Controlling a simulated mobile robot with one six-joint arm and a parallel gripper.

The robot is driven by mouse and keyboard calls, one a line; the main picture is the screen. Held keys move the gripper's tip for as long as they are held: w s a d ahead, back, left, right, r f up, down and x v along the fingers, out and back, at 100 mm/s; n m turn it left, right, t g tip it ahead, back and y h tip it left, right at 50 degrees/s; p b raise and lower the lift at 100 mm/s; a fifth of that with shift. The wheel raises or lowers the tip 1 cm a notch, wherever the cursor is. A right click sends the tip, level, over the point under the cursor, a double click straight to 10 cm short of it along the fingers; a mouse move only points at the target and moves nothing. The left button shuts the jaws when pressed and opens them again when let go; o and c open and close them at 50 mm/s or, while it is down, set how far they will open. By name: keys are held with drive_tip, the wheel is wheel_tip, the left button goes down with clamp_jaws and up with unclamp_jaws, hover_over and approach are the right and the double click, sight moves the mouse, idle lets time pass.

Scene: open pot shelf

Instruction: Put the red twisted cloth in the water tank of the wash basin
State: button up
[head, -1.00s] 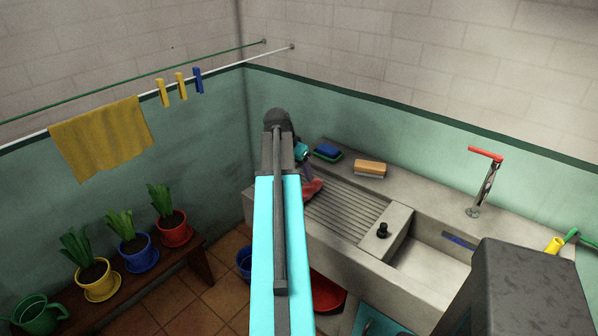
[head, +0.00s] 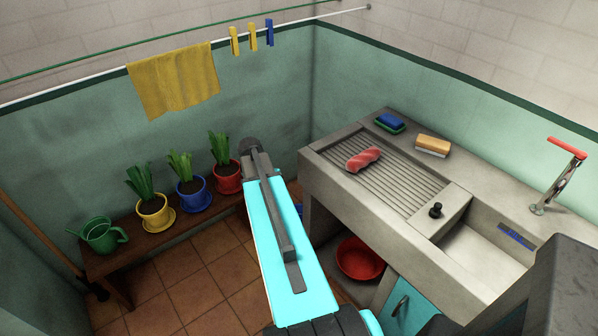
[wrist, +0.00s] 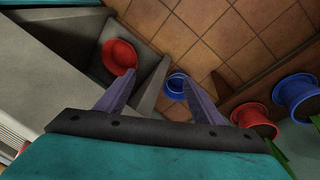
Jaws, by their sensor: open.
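The red twisted cloth (head: 363,159) lies on the ribbed washboard (head: 400,188) of the grey wash basin, near its left end. The water tank (head: 478,252) is the sunken part at the basin's right; part of it is hidden behind a dark grey block in the foreground. In the wrist view my gripper (wrist: 157,76) is open and empty, over the floor in front of the basin. In the head view the gripper itself is hidden behind my arm, left of the basin and apart from the cloth.
A black plug (head: 435,210) sits on the ledge between washboard and tank. A brush (head: 433,145) and a blue sponge (head: 390,121) lie on the back ledge. A tap (head: 560,178) stands behind the tank. A red bowl (head: 359,259) is under the basin. Potted plants line the left bench.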

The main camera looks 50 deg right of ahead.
drive_tip(key=s+a+f+n+g+y, duration=0.1)
drive_tip(key=s+a+f+n, duration=0.15)
drive_tip(key=a+f, duration=0.75)
drive_tip(key=s+a+f+n+g, duration=0.15)
drive_tip(key=a+f+n, duration=0.4)
drive_tip(key=a, duration=0.95)
drive_tip(key=s+a+f+n+g, duration=0.1)
drive_tip(key=s+a+f+n, duration=0.2)
drive_tip(key=s+a+f, duration=0.2)
drive_tip(key=s+a+f+n+y, duration=0.1)
drive_tip(key=s+a+f+n, duration=0.3)
drive_tip(key=s+a, duration=0.6)
drive_tip(key=shift+s+a+f+g+b, duration=0.4)
drive_tip(key=shift+s+f, duration=0.25)
drive_tip(key=shift+s, duration=0.45)
drive_tip(key=shift+c, duration=0.4)
drive_tip(key=c, duration=0.7)
drive_tip(key=shift+d, duration=0.1)
